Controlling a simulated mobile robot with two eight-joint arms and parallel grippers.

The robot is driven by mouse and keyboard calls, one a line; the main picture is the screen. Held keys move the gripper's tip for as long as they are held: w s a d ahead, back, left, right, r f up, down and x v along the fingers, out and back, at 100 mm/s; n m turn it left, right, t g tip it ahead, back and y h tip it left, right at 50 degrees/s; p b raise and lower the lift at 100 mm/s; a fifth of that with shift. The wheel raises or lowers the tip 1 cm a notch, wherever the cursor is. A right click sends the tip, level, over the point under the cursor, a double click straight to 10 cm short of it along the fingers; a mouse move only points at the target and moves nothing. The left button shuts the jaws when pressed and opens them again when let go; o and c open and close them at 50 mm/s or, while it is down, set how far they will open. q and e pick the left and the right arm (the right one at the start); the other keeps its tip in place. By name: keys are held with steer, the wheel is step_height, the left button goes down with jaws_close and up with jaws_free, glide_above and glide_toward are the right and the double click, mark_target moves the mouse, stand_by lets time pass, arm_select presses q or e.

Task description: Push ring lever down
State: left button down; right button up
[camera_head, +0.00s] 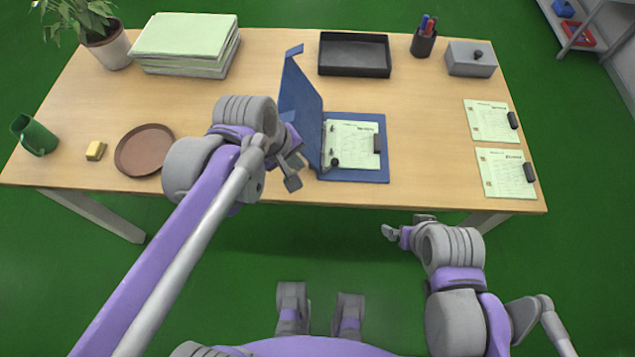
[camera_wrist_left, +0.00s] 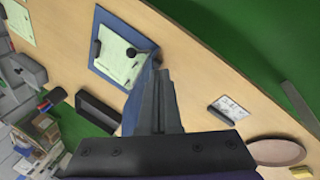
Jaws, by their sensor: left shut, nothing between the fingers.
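A blue ring binder (camera_head: 357,174) lies open on the table, its left cover (camera_head: 298,105) standing up steeply. White sheets (camera_head: 352,143) lie on its right side, with small metal rings along the spine. A small black knob (camera_head: 335,162), apparently the ring lever, sits at the spine's near end. My left gripper (camera_head: 292,180) is shut and empty, just left of the binder's near-left corner. In the left wrist view its fingers (camera_wrist_left: 166,75) overlap the raised cover and point toward the spine's near end; contact cannot be told. My right gripper (camera_head: 392,232) is before the table edge, its opening unclear.
A black tray (camera_head: 354,72), pen cup (camera_head: 423,42) and grey box (camera_head: 470,62) stand at the back. A brown plate (camera_head: 145,170), yellow block (camera_head: 95,151) and green mug (camera_head: 34,136) are left.

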arm_select(q)
steer(key=shift+d, duration=0.3)
steer(key=shift+w, duration=0.15)
steer(key=shift+f, duration=0.1)
steer(key=b+x, duration=0.2)
steer(key=x, duration=0.8)
steer(key=shift+d, duration=0.1)
steer(key=shift+w+d, duration=0.75)
steer(key=shift+d, duration=0.15)
steer(key=shift+w+d, duration=0.5)
steer(key=shift+w, duration=0.05)
